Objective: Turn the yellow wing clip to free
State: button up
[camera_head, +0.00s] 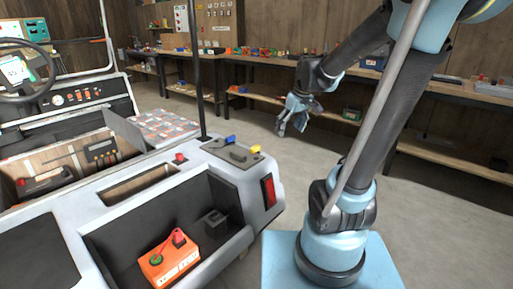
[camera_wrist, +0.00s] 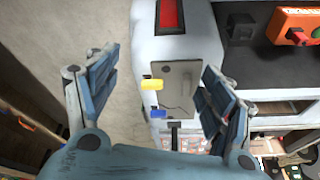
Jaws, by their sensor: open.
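The yellow wing clip (camera_head: 255,150) sits on a grey plate (camera_head: 232,152) at the rear corner of the cart, near the red tail light. In the wrist view the yellow clip (camera_wrist: 152,84) lies at the left edge of the plate (camera_wrist: 176,88), between my spread fingers but beyond them. A blue clip (camera_head: 230,139) is on the same plate, beside the foot of a dark post; it also shows in the wrist view (camera_wrist: 158,114). My gripper (camera_head: 293,116) is open and empty, in the air to the right of the cart corner, apart from the clip.
The dark upright post (camera_head: 198,70) rises beside the plate. A red tail light (camera_head: 268,192) is below the corner. An orange box (camera_head: 169,260) sits in the cart's open rear bay.

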jog(key=w+a+f+n+y, duration=0.1)
jog(key=w+a+n, duration=0.1)
jog(key=w+a, duration=0.35)
jog(key=w+a+f+n, duration=0.1)
jog(key=w+a+n, duration=0.15)
jog(key=w, duration=0.55)
send_near(256, 146)
jog(key=shift+m, duration=0.35)
jog(key=x, duration=0.9)
jog(key=shift+s+a, duration=0.1)
jog(key=shift+s, duration=0.1)
jog(key=c, duration=1.1)
